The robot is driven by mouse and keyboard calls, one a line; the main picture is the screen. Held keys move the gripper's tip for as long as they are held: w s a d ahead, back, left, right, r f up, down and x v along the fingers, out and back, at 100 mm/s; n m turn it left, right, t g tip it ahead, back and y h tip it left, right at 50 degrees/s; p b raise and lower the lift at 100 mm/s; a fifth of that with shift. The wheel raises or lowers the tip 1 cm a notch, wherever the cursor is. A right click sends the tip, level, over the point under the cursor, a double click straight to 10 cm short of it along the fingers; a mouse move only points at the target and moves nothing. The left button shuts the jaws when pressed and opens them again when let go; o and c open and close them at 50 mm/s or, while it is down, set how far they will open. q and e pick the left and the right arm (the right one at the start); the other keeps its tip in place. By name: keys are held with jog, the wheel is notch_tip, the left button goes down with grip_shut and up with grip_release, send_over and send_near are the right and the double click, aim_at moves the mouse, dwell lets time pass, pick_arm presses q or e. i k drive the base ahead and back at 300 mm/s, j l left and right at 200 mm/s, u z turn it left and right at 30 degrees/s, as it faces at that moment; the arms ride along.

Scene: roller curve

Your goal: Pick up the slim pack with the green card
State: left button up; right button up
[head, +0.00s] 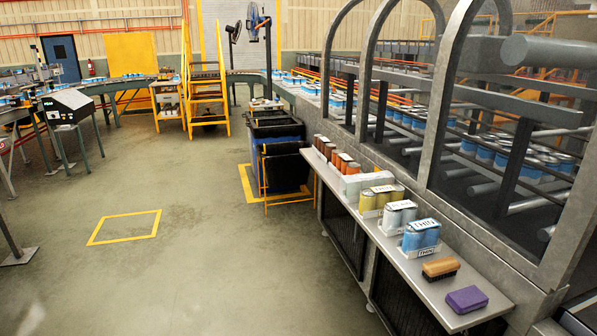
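Several can packs stand in a row on a narrow metal shelf (389,242) at the right. The nearest is a pack of light blue cans (414,241) with a pale card on top, lettered in what looks like blue-green. Behind it are a silver-white pack (396,218) and a yellow pack (376,201), each with a pale card. Orange-brown cans (346,164) stand farther back. The cards are too small to tell surely which is the green one. Neither of my grippers is in view.
A wooden brush (440,267) and a purple sponge (466,299) lie at the shelf's near end. A metal guard frame (445,95) rises behind the shelf. A dark bin (277,150) stands beyond its far end. The floor left of the shelf is clear.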

aim_at(349, 187)
jog(key=i+j+u, duration=0.1)
jog(key=i, duration=0.75)
jog(key=i+j+u, duration=0.15)
jog(key=i, duration=0.7)
